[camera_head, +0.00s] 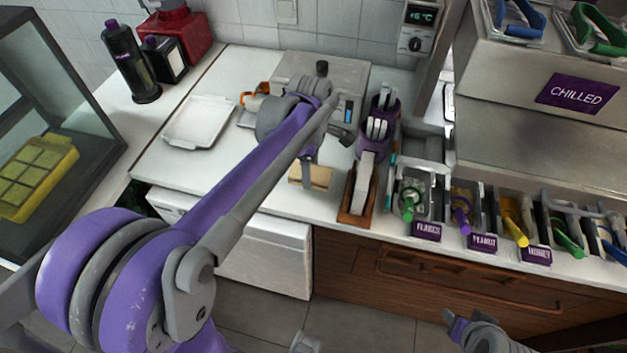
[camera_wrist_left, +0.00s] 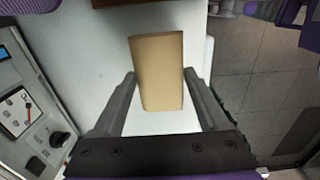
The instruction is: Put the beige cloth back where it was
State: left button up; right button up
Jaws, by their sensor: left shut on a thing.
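The beige cloth (camera_head: 312,177) is a folded flat block near the front edge of the white counter (camera_head: 225,172). My left gripper (camera_head: 309,160) reaches down to it from above, partly hidden by its own arm. In the left wrist view, the cloth (camera_wrist_left: 157,75) lies between the two dark fingers of my left gripper (camera_wrist_left: 160,75), which is shut on it. White counter shows beneath it; I cannot tell whether the cloth touches the counter. Part of my right arm (camera_head: 485,333) shows at the bottom right; its fingers are not clear.
A wooden holder (camera_head: 356,208) stands just right of the cloth. A white tray (camera_head: 199,122) lies to the left. A grey machine with a dial stands behind. Topping bins with coloured-handled scoops line the right. The counter's front edge drops to the floor (camera_wrist_left: 265,75).

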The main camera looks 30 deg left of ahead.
aim_at(311, 190)
pick_arm(q)
jog(key=shift+w+f, duration=0.1)
jog(key=shift+f, duration=2.75)
jog(key=shift+f+b, duration=0.2)
jog(key=shift+b, duration=0.1)
jog(key=o, duration=1.2)
jog(key=shift+r, duration=0.15)
